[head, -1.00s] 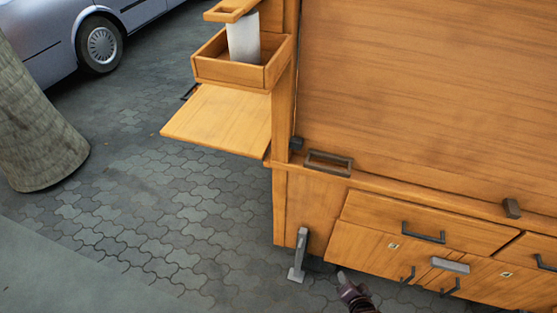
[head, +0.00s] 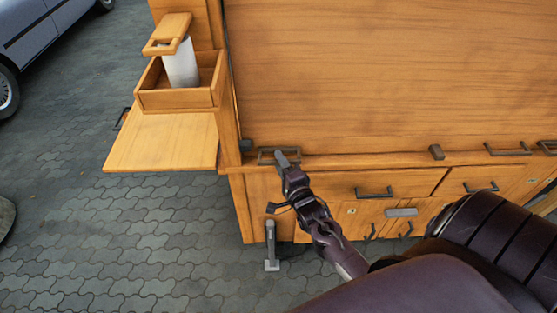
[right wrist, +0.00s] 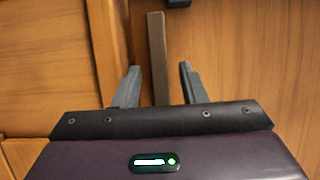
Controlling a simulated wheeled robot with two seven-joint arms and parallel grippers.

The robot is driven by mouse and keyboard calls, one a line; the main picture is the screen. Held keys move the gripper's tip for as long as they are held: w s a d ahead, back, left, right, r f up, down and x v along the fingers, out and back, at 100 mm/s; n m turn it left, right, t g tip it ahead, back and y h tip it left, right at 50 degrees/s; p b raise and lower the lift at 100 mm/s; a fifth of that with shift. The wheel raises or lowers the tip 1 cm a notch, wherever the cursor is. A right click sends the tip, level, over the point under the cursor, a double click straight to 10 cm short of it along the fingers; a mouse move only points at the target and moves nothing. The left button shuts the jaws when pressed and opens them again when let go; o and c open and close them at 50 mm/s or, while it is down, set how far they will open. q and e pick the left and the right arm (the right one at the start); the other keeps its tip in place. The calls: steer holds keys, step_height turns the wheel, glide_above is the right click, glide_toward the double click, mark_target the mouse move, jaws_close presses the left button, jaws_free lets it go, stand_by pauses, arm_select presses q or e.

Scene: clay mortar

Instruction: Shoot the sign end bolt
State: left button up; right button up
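A dark rectangular bolt-like fitting (head: 264,152) lies on the ledge at the foot of the big wooden panel, near its left end. A small dark block (head: 247,146) sits just left of it at the corner post. I cannot tell for sure which part is the bolt. My right gripper (head: 281,158) is over the fitting and hides part of it. In the right wrist view, its two fingers are apart, with a brown bar (right wrist: 157,45) of the fitting between them. Neither finger clearly touches the bar. My left gripper is not in view.
Drawers and doors with dark handles (head: 374,193) lie below the ledge. A side shelf (head: 165,142) and an open box (head: 180,97) holding a white roll (head: 181,66) stick out left.

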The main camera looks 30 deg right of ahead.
mark_target(263, 165)
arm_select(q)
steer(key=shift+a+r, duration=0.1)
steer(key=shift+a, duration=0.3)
arm_select(e)
steer(key=shift+w+d, duration=0.1)
steer(key=shift+w, duration=0.3)
steer(key=shift+c, duration=0.4)
jaws_close()
steer(key=w+a, duration=0.1)
steer(key=a, duration=0.2)
steer(key=w+a, duration=0.1)
steer(key=shift+w+a, duration=0.3)
steer(key=shift+w, duration=0.05)
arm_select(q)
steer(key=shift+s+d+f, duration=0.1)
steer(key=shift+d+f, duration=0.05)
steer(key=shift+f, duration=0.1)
